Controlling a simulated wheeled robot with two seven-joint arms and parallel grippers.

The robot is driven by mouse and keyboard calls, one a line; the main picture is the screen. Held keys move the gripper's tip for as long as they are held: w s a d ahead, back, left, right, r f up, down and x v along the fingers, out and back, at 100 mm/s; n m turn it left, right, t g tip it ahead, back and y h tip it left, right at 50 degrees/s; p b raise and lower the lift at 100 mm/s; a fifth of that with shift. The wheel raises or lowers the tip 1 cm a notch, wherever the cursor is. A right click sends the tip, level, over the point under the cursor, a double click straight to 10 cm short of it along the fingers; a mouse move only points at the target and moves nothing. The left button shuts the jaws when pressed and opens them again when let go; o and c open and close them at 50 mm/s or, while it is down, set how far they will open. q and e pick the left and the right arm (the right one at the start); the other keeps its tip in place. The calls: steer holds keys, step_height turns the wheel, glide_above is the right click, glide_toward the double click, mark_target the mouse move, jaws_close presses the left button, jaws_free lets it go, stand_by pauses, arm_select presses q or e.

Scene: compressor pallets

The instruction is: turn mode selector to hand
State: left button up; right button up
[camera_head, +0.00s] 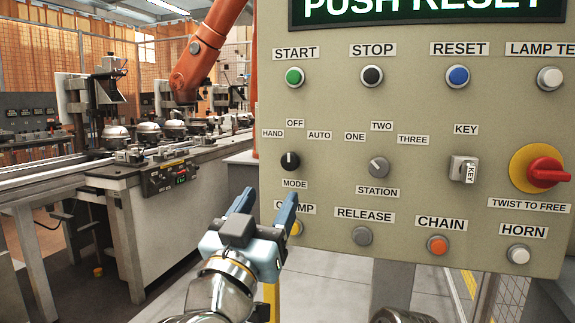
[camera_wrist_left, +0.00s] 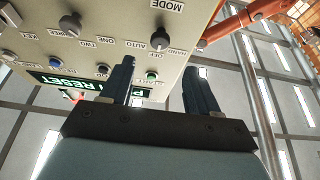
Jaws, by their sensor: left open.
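The mode selector (camera_head: 290,161) is a black knob on the beige control panel (camera_head: 330,110), with HAND at its upper left, OFF above and AUTO at its upper right. Its pale pointer mark appears to point up toward OFF. My left gripper (camera_head: 265,204) is open and empty, below and left of the knob and apart from it. Its right finger partly covers the CLAMP label and button. In the left wrist view the knob (camera_wrist_left: 159,39) shows upside down, beyond the gap between the open fingers (camera_wrist_left: 160,85).
The station selector (camera_head: 379,167), key switch (camera_head: 463,169) and red twist-to-free knob (camera_head: 547,172) are to the right. A conveyor line (camera_head: 120,170) and orange robot arm (camera_head: 205,50) stand behind.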

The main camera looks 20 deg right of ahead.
mark_target(289, 165)
arm_select(q)
steer(key=p+x, duration=0.2)
steer(key=x, duration=0.8)
steer(key=shift+w+d, duration=0.1)
steer(key=c, duration=1)
steer(key=shift+f, duration=0.1)
steer(key=shift+c, duration=0.2)
